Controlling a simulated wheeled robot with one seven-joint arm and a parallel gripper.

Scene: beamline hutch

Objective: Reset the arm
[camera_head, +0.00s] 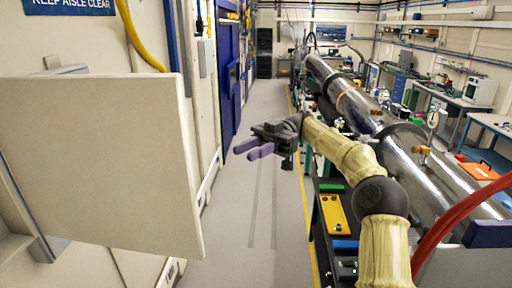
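My arm reaches up from the lower right and bends left over the aisle. My gripper (252,149) is at its end, near the middle of the view, with two purple fingers pointing left. A gap shows between the fingers, and nothing is held in it. The gripper hangs above the grey floor (262,215), apart from everything around it.
A pale panel (95,165) stands out close on the left, before a cream wall with a blue door (228,70). A long steel beam pipe (355,105) runs along the right. A yellow box (334,214) sits beside my arm. The aisle ahead is clear.

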